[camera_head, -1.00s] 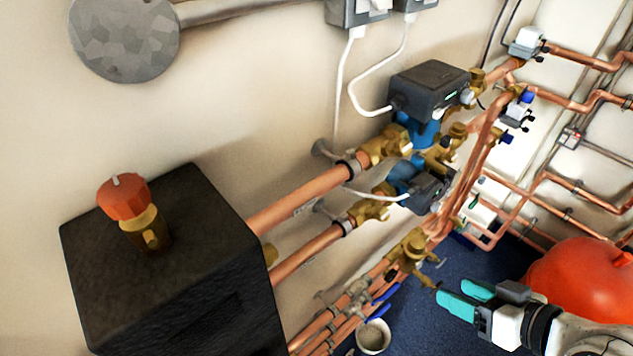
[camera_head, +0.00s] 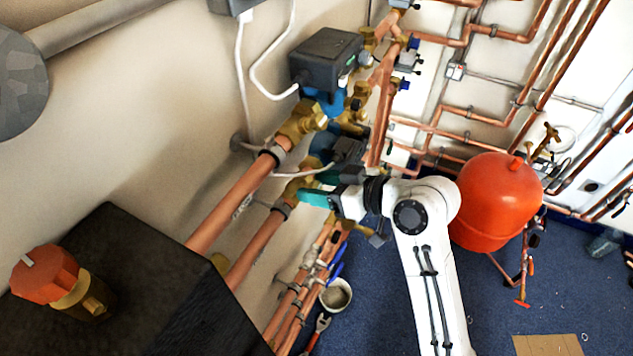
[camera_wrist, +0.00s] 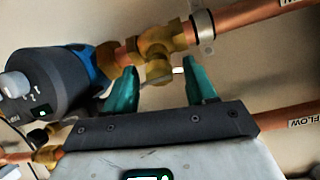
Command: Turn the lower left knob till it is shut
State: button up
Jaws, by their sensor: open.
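My gripper (camera_head: 314,184) has teal fingers and is open at the lower pump's left brass valve (camera_head: 292,190). It partly hides that valve in the head view. In the wrist view, the valve body (camera_wrist: 162,37) sits on a copper pipe, with a small round brass knob (camera_wrist: 159,72) facing my gripper (camera_wrist: 163,80). The fingertips appear on either side of the knob, apart from each other. I cannot tell whether they touch it or how deep they reach. The pump (camera_wrist: 48,83), grey with a blue body, stands left of the valve in the wrist view.
The upper pump (camera_head: 326,58) and its brass valve (camera_head: 303,121) sit just above my gripper. A black box (camera_head: 130,275) with a red-capped valve (camera_head: 44,271) is at lower left. A red tank (camera_head: 497,205) stands right. A bucket (camera_head: 336,295) is on the floor below.

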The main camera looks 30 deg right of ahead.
jog(key=shift+w+a+f, duration=0.15)
jog(key=shift+w, duration=0.15)
jog(key=c, duration=1)
